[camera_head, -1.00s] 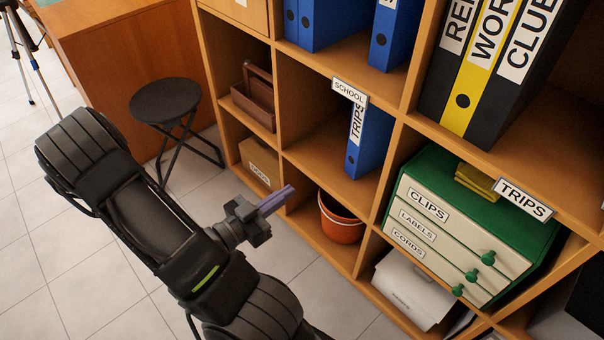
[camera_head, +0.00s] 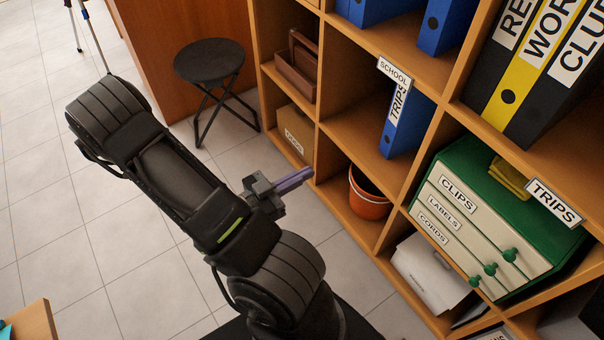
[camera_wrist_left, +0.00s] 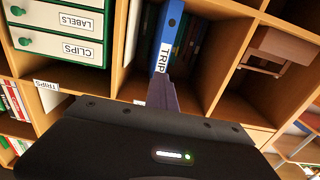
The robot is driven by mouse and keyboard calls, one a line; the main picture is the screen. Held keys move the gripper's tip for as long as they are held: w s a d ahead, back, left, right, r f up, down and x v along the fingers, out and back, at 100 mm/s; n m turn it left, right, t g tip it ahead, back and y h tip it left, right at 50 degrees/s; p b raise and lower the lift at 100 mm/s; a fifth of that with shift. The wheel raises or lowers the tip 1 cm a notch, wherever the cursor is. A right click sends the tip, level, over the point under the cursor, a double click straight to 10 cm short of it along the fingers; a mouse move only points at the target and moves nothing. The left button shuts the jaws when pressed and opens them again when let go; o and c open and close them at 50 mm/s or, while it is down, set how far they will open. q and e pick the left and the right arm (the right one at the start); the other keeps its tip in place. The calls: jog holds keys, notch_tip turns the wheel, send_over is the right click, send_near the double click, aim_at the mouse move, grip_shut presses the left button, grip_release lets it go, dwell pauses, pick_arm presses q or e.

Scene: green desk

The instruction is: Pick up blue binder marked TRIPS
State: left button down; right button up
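The blue binder marked TRIPS (camera_head: 407,122) stands upright in a middle cubby of the wooden shelf, leaning against or close to the right divider. A SCHOOL tag covers part of its upper front. In the left wrist view the blue binder (camera_wrist_left: 168,38) is just beyond my fingertips. My left gripper (camera_head: 296,178) points toward the shelf, in front of and lower left of the binder in the head view, apart from it. Its purple fingers look closed together and empty; they also show in the left wrist view (camera_wrist_left: 163,92). My right gripper is not in view.
The wooden shelf dividers (camera_head: 432,128) bound the binder's cubby. A green drawer box (camera_head: 490,215) sits to the right, an orange bucket (camera_head: 368,195) below. Black and yellow binders (camera_head: 516,85) stand upper right. A black stool (camera_head: 210,62) stands left of the shelf on open floor.

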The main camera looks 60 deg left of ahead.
pick_arm(q)
jog(key=c, duration=2.1)
grip_release()
jog(key=shift+f, duration=0.1)
jog(key=shift+c, duration=0.2)
jog(key=o, duration=1.7)
jog(key=s+p, duration=0.7)
jog(key=p, duration=0.1)
jog(key=shift+s, duration=0.4)
jog(key=shift+c, duration=0.2)
